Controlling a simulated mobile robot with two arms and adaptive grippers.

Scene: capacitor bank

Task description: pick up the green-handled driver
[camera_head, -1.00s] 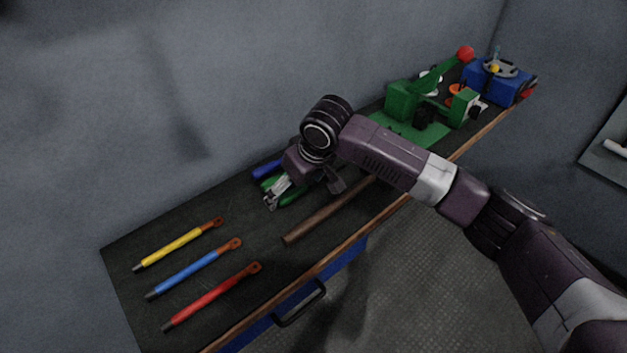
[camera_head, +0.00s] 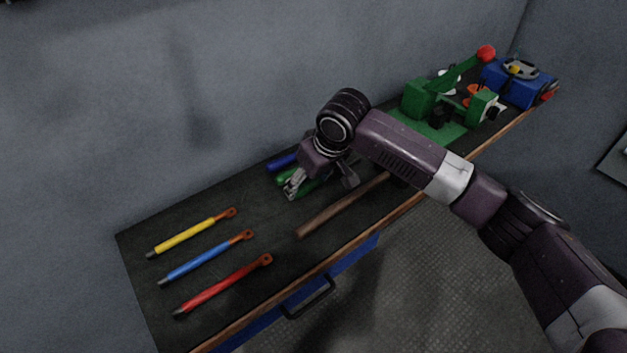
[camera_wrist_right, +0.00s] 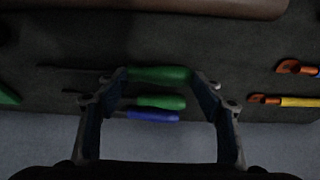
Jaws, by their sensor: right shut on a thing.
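The green-handled driver (camera_wrist_right: 160,74) lies across my right gripper (camera_wrist_right: 163,85) in the right wrist view, its handle between the two fingertips and its thin shaft running left. The gripper is shut on this handle, with its fingers still well apart. In the head view my right gripper (camera_head: 322,183) points down at the bench top, and part of a green handle (camera_head: 314,184) shows between its fingers. A second green handle (camera_wrist_right: 160,101) and a blue handle (camera_wrist_right: 153,116) lie beside it in the wrist view. I cannot tell whether the held driver is off the bench. My left gripper is out of view.
A brown wooden handle (camera_head: 340,207) lies in front of the gripper. Yellow (camera_head: 186,237), blue (camera_head: 205,258) and red (camera_head: 225,287) tools lie at the left. A green machine (camera_head: 418,98) and a blue device (camera_head: 513,86) stand at the far right. The wall is close behind.

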